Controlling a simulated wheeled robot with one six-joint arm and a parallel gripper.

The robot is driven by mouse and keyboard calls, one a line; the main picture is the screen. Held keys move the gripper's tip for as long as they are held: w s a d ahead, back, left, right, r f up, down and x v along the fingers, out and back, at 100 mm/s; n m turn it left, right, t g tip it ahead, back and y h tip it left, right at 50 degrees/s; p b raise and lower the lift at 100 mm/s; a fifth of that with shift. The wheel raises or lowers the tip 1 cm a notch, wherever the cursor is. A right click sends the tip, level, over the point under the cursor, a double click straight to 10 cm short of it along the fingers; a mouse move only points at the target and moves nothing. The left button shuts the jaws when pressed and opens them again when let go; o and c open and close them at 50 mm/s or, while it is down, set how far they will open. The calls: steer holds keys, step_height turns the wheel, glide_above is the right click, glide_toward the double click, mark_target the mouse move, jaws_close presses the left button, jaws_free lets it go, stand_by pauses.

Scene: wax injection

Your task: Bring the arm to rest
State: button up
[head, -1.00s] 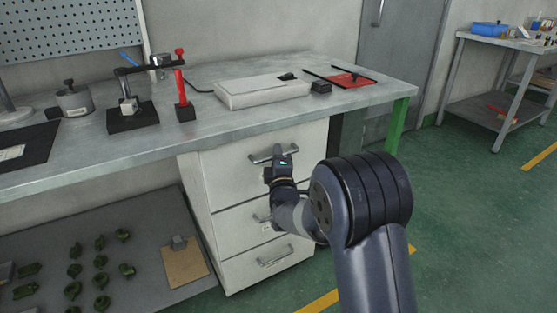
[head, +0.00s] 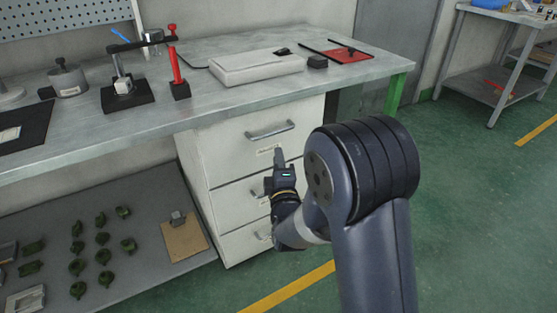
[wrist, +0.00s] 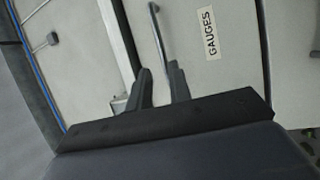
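My gripper (head: 278,153) is in front of the white drawer unit, with its tip below the top drawer's bar handle (head: 270,130) in the head view. In the wrist view its two dark fingers (wrist: 159,78) stand apart with a gap between them and nothing visibly held. The handle (wrist: 158,38) shows beyond the fingertips. A label reading GAUGES (wrist: 210,34) is on the drawer front beside it. My arm reaches out bent, low on the right of the head view.
The workbench (head: 120,140) above the drawers carries a white flat box (head: 255,67), a red mat (head: 350,56) and a red-handled tool (head: 177,65). A lower shelf (head: 150,270) holds several green parts. Green floor (head: 470,230) is open at the right.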

mark_target(274, 132)
steer(key=shift+w, duration=0.1)
steer(key=b+x, duration=0.2)
steer(key=x, duration=0.8)
steer(key=shift+w+a+f, duration=0.1)
steer(key=shift+w, duration=0.35)
steer(key=shift+s+d, duration=0.35)
steer(key=shift+s, duration=0.2)
